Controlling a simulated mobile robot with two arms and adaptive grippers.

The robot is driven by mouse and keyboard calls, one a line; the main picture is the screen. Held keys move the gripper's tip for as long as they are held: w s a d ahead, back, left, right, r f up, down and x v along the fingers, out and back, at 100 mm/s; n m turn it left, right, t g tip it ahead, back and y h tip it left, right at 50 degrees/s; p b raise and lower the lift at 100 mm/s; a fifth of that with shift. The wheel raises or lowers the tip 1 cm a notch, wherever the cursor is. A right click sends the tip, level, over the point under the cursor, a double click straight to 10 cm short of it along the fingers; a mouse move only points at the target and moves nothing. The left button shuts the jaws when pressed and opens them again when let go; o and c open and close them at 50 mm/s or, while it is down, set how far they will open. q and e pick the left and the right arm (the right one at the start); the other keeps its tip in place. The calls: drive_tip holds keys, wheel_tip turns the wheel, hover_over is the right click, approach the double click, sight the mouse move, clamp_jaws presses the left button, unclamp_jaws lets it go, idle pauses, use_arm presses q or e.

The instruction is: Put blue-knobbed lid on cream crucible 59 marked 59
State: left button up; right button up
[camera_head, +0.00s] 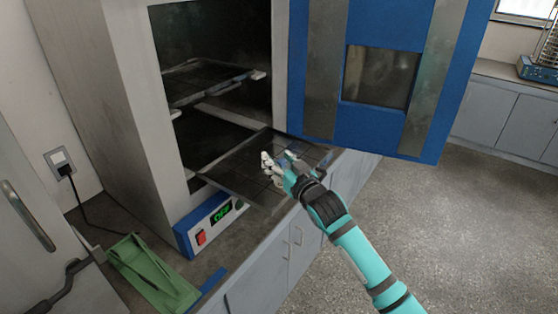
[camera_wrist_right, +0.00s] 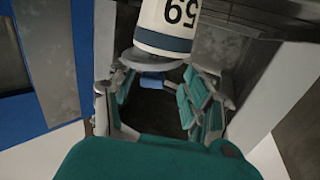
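The cream crucible (camera_wrist_right: 170,22), marked 59 with a dark band, shows at the top of the right wrist view, its number upside down in the picture. A grey lid (camera_wrist_right: 130,60) lies against its rim end. The lid's blue knob (camera_wrist_right: 153,82) points toward my gripper. I cannot tell whether the lid sits fully flat. My right gripper (camera_wrist_right: 153,104) has its fingers apart on both sides of the knob, with dark space between them. In the head view the right gripper (camera_head: 276,164) is over the pulled-out shelf. The crucible is not clear there. My left gripper is not in view.
The dark shelf (camera_head: 238,182) sticks out of the open oven (camera_head: 110,90). The blue oven door (camera_head: 440,90) stands open behind my right arm. A blue control box (camera_head: 205,222) is below the shelf. A green rack (camera_head: 150,277) lies on the counter. The floor at right is clear.

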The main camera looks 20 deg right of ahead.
drive_tip(key=shift+s, duration=0.1)
drive_tip(key=shift+s, duration=0.2)
drive_tip(key=f+b+v, duration=0.1)
drive_tip(key=b+v, duration=0.1)
drive_tip(key=v, duration=0.8)
drive_tip(key=s+f+g+h, duration=0.15)
drive_tip(key=s+f, duration=0.25)
drive_tip(key=f, duration=1)
drive_tip(key=s+f+g, duration=0.3)
drive_tip(key=s+f, duration=0.1)
drive_tip(key=f, duration=1)
drive_tip(key=s+f+g+h, duration=0.1)
drive_tip(key=s+f+g, duration=0.3)
drive_tip(key=f, duration=1.1)
drive_tip(key=s+d+f+g, duration=0.2)
drive_tip(key=s+f+g, duration=0.2)
drive_tip(key=s+f, duration=1.35)
drive_tip(key=s+f+g, duration=0.1)
drive_tip(key=s+f, duration=0.1)
drive_tip(key=s, duration=0.8)
drive_tip(key=s+f+n+g, duration=0.1)
drive_tip(key=s+f+g, duration=0.1)
drive_tip(key=s, duration=0.9)
drive_tip(key=shift+f+h, duration=0.45)
drive_tip(key=shift+f, duration=0.25)
drive_tip(key=shift+w+a+g, duration=0.1)
drive_tip(key=shift+a+g, duration=0.05)
drive_tip(key=shift+g, duration=0.1)
